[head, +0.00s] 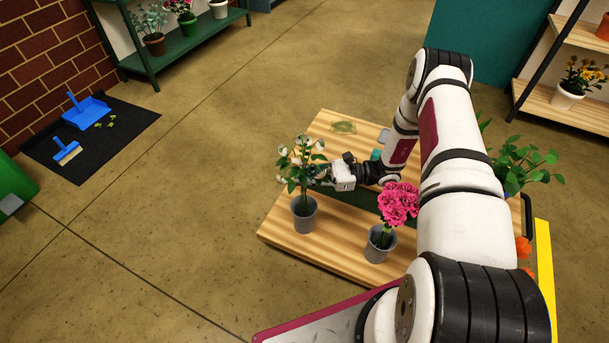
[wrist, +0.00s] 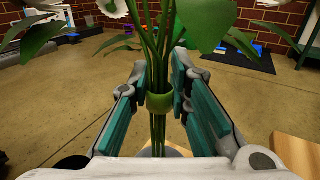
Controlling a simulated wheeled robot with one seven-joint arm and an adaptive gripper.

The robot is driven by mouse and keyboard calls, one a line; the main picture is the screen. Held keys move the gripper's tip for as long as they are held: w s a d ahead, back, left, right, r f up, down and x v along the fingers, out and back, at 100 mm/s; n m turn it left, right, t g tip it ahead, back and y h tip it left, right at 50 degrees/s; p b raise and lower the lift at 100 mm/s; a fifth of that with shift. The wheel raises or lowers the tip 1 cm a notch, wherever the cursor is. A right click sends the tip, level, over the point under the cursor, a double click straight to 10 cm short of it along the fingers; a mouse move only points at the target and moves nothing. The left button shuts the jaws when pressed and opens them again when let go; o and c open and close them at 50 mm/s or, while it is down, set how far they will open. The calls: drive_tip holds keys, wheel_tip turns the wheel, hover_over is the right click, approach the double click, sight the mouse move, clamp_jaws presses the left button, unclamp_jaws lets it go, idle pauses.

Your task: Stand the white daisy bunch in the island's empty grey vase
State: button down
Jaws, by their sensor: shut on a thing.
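The white daisy bunch (head: 301,162) stands upright over the left grey vase (head: 304,214) at the island's left end. Its stems, bound by a green band (wrist: 159,105), run between my gripper's teal-padded fingers in the wrist view. My gripper (head: 318,174) is shut on the bunch, just above the vase. The stem ends go down toward the vase, whose rim shows faintly below them in the wrist view (wrist: 176,153). The depth of the stems in the vase is hidden. A second grey vase (head: 376,246) holds pink flowers (head: 398,203).
The wooden island (head: 333,246) has bare top between the two vases. A leafy green plant (head: 520,165) stands at its right end, partly behind my arm. A blue dustpan (head: 87,110) and brush (head: 67,153) lie on a black mat (head: 125,123) on the floor.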

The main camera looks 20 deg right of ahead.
sight(305, 192)
drive_tip(key=shift+f+b, duration=0.4)
drive_tip(key=shift+f, duration=3.2)
drive_tip(key=c, duration=1.4)
unclamp_jaws()
drive_tip(key=shift+d, duration=0.1)
drive_tip(key=v, duration=1.1)
drive_tip(key=shift+s+d, duration=0.1)
drive_tip(key=shift+d, duration=0.3)
